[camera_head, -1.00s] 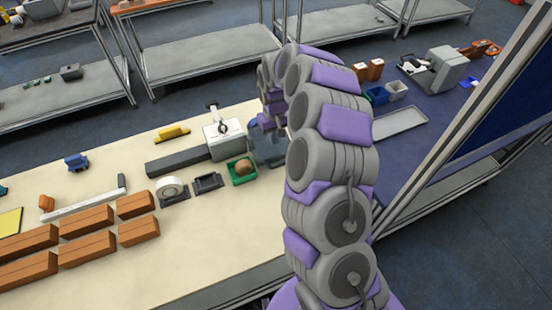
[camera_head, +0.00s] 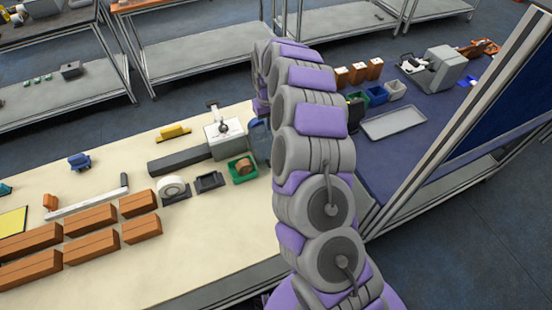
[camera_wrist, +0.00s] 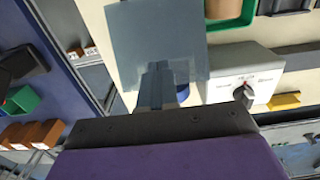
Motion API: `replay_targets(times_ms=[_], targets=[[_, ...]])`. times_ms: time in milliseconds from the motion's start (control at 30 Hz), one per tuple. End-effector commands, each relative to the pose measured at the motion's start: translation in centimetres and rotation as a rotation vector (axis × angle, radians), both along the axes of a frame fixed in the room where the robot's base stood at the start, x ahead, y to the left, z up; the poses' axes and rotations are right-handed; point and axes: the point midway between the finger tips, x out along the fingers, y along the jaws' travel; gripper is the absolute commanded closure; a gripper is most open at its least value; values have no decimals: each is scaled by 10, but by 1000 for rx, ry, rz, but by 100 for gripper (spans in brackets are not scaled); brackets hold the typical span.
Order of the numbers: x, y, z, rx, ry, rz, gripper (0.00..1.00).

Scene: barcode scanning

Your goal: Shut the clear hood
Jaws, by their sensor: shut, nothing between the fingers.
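The clear hood shows in the wrist view as a flat, see-through grey-blue panel (camera_wrist: 155,35) beside a white box with a dark knob (camera_wrist: 240,75). In the head view, the hood (camera_head: 261,142) is a bluish patch at the right end of the white box (camera_head: 222,132), partly hidden by my arm. How far the hood is tilted is hard to tell. My gripper (camera_wrist: 158,70) is shut and empty, its fingertips overlapping the panel's lower part in the wrist view. Whether they touch it is unclear. In the head view my arm hides the gripper.
A green bin (camera_head: 242,168) with a brown item stands near the white box. A dark bar (camera_head: 179,160) runs left from the box. A tape roll (camera_head: 172,187) and brown cartons (camera_head: 91,219) are further left. A grey tray (camera_head: 394,122) lies on the blue table.

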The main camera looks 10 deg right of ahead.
Motion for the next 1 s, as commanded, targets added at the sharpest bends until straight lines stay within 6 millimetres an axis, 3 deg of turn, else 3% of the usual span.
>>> replay_targets(times_ms=[200, 1000], targets=[[18, 3, 7, -1, -3, 0, 100], [54, 11, 11, 0, -2, 1, 100]])
